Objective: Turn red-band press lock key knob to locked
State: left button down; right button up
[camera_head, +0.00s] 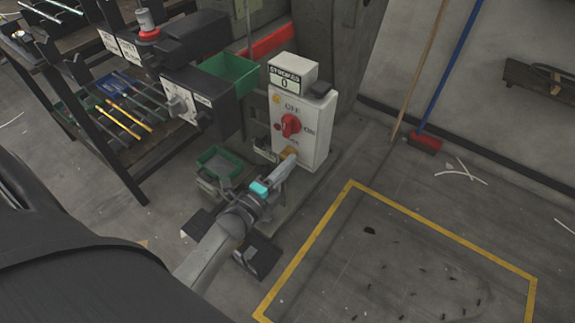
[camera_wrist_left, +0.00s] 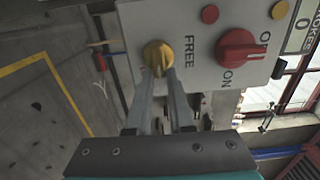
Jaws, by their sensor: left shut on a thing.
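The white control box (camera_head: 303,125) stands on the press at the middle of the head view, with a STROKES counter reading 0 on top. Low on its face is the yellow lock key knob (camera_wrist_left: 158,54), beside the word FREE in the left wrist view; a second label is not visible. My left gripper (camera_head: 288,157) reaches the knob from below, and the fingers (camera_wrist_left: 165,76) are shut on it. The fingers partly cover the knob. A red rotary switch (camera_head: 290,125) marked OFF and ON sits above the knob. My right gripper is not in view.
A green bin (camera_head: 230,72) and a small green tray (camera_head: 219,163) stand left of the box. A rack (camera_head: 125,110) with rods is at the left. Black pedals (camera_head: 257,258) lie below my arm. A yellow floor outline (camera_head: 320,222) and a blue-handled broom (camera_head: 425,143) are at right.

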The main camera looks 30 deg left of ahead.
pick_arm(q)
jog(key=c, duration=0.8)
grip_release()
jog(key=shift+s, duration=0.15)
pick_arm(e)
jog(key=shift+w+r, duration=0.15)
pick_arm(q)
jog(key=s+a+p, duration=0.1)
jog(key=s+p, duration=0.2)
jog(key=s, duration=1.2)
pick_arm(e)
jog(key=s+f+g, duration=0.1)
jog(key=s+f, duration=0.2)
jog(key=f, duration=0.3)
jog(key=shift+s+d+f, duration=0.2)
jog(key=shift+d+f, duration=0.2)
pick_arm(q)
jog(key=shift+w+a, duration=0.1)
jog(key=shift+a, duration=0.05)
